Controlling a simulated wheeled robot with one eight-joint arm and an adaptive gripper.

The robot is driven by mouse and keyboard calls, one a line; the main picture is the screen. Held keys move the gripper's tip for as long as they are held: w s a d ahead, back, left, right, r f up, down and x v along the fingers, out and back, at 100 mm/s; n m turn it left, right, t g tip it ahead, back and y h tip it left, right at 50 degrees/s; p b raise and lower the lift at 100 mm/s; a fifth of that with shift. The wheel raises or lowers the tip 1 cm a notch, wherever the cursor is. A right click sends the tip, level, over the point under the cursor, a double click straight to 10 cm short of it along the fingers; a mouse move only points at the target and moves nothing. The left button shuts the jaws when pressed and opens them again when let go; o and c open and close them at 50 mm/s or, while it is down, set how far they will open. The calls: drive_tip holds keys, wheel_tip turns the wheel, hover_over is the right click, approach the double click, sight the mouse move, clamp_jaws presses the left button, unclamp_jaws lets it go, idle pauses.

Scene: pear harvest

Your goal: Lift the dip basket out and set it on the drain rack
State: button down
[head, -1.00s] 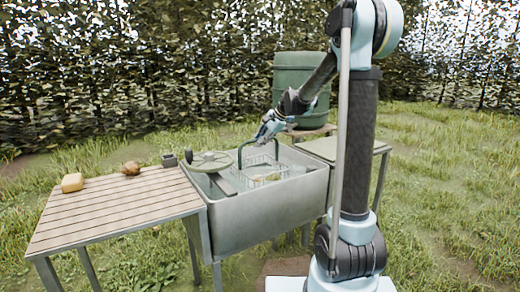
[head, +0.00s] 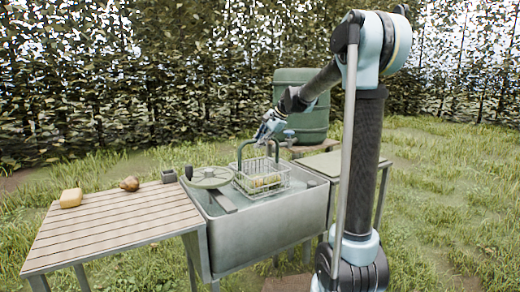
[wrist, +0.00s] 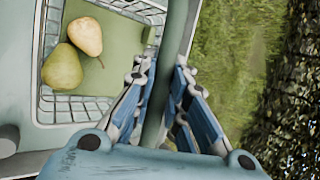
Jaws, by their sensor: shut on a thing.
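The dip basket (head: 262,183) is a wire basket with a tall green handle; in the head view it hangs at the top of the metal sink (head: 262,230), above the basin. My gripper (head: 268,134) is shut on the top of the handle. In the wrist view my gripper (wrist: 160,110) has its fingers on both sides of the green handle bar. Two pears, one green (wrist: 62,68) and one paler (wrist: 86,36), lie in the basket, whose wire wall (wrist: 75,108) shows there too. I cannot tell for certain which surface is the drain rack; a slatted wooden top (head: 110,225) stands left of the sink.
A green barrel (head: 300,105) stands behind.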

drive_tip(key=shift+r, duration=4.9)
